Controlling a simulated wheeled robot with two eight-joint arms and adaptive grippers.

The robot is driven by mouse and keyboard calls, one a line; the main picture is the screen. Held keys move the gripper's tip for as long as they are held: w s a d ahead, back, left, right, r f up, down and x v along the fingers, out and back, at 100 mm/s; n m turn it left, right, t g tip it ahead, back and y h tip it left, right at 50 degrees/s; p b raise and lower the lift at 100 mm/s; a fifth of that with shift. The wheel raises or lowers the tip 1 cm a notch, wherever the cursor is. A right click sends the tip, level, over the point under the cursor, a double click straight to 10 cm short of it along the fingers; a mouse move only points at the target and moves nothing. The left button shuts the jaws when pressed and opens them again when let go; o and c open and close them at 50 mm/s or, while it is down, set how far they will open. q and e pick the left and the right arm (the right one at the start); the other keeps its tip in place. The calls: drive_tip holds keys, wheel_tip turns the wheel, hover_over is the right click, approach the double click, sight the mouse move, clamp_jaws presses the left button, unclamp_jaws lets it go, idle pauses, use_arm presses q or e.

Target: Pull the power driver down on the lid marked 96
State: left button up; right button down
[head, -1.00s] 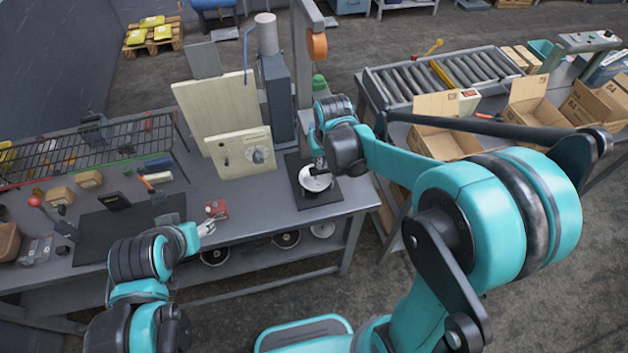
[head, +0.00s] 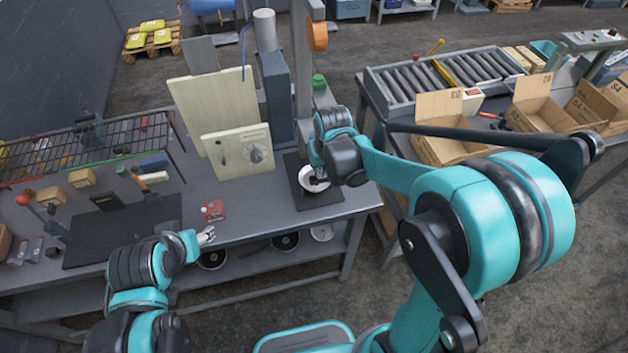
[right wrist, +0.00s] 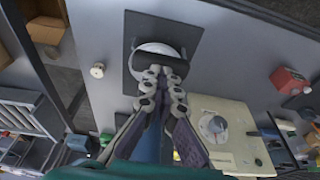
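A round white lid (head: 313,180) lies on a dark square plate (head: 302,200) at the right end of the workbench. It also shows in the right wrist view (right wrist: 142,62), with a dark bar (right wrist: 165,62) across it. My right gripper (right wrist: 166,72) points at the lid, its fingertips close together over the dark bar. Whether they grip anything is unclear. In the head view my right wrist partly covers the lid. I cannot read a 96. I cannot clearly make out the power driver; an orange part (head: 317,37) hangs on the post above. My left gripper (head: 208,236) is low at the bench's front edge.
A cream control box (head: 237,152) stands left of the plate. A red block (head: 213,210) sits near my left gripper. Round dark pans (head: 285,242) lie on the lower shelf. A roller conveyor (head: 450,78) and open cartons (head: 450,130) stand at the right.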

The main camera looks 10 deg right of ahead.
drive_tip(key=shift+b+x, duration=0.5)
drive_tip(key=shift+x, duration=0.3)
drive_tip(key=shift+s, duration=0.2)
drive_tip(key=shift+r, duration=0.15)
drive_tip(key=shift+f+b, duration=0.6)
drive_tip(key=shift+b, duration=0.2)
idle(1.3)
drive_tip(key=w+p+v, duration=0.3)
drive_tip(key=p+v, duration=0.7)
drive_tip(key=v, duration=0.3)
drive_tip(key=w+r+p+v, duration=0.1)
drive_tip(key=w+p+v, duration=0.2)
drive_tip(key=p+v, duration=0.7)
drive_tip(key=shift+v, duration=1.6)
drive_tip(key=shift+w, duration=0.25)
